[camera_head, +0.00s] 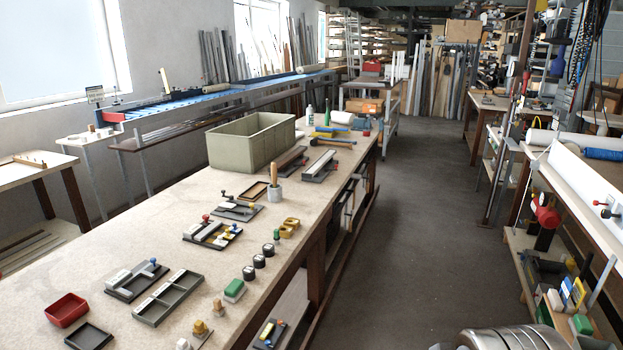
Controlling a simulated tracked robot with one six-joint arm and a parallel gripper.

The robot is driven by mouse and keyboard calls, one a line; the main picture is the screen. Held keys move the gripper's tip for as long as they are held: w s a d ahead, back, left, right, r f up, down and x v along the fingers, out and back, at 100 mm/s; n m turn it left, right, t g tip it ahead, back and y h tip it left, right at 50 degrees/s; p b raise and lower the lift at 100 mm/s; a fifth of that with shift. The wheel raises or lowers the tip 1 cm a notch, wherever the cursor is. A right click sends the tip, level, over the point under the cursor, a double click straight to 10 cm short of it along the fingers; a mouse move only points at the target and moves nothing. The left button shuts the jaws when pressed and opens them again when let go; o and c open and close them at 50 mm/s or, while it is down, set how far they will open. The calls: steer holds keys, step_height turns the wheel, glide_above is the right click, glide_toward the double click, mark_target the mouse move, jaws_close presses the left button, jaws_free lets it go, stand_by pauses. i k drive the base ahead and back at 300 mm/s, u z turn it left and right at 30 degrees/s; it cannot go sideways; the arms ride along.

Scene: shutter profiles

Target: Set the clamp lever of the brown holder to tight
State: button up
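A long, narrow brown holder (289,160) lies on the workbench, right of the large grey-green bin. It is small and far off in this view. A clamp lever on it cannot be made out clearly, so its setting cannot be told. A similar dark holder with a pale profile (320,166) lies just to its right, with small knobs near its far end. My gripper is not in view.
The long workbench (150,222) carries a grey-green bin (250,143), several clamp fixtures (212,233), a two-slot tray (167,298), a red tray (67,310) and a brush in a pot (274,190). The floor aisle (425,220) to its right is clear.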

mark_target(286, 165)
steer(key=u, duration=0.15)
steer(key=i, duration=1.4)
steer(key=z, duration=0.85)
steer(key=i, duration=1.6)
steer(key=z, duration=0.05)
